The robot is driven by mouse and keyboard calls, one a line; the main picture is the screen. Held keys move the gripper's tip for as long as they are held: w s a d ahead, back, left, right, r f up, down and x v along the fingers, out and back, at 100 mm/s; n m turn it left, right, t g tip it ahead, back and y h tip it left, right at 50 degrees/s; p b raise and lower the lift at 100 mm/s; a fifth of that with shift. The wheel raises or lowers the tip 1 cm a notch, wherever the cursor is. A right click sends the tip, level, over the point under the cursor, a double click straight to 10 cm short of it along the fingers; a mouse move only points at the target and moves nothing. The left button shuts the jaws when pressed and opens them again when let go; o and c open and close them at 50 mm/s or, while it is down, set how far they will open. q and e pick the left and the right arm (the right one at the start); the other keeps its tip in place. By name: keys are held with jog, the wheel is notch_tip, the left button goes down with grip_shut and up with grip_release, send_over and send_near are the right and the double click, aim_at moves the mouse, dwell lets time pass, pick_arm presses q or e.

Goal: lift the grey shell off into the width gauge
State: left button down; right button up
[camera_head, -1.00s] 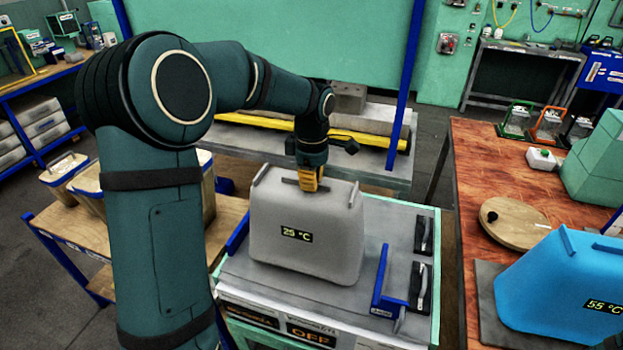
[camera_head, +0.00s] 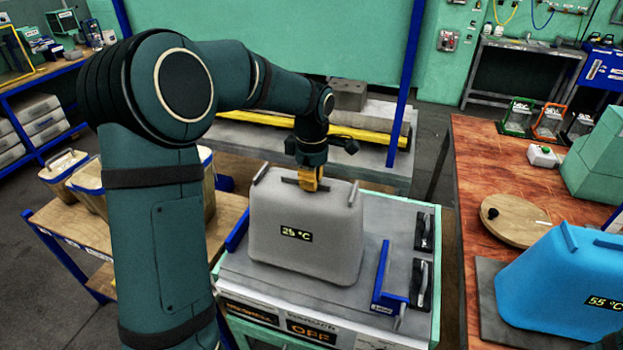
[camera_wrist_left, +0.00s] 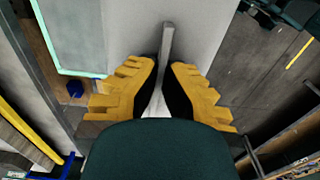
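I cannot identify the width gauge for sure. My right gripper is not in view.
Blue guides (camera_head: 380,275) stand on the plate beside the shell. A blue shell (camera_head: 560,285), marked 55 °C, stands on the red-brown table (camera_head: 475,200) at right, near a round wooden board (camera_head: 513,220). A bench with a yellow bar (camera_head: 265,128) lies behind.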

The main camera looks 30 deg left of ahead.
pick_arm(q)
jog(key=shift+f, duration=0.1)
jog(key=c, duration=1.1)
grip_release()
jog(key=shift+o, duration=0.2)
notch_tip(320, 180, up, 12)
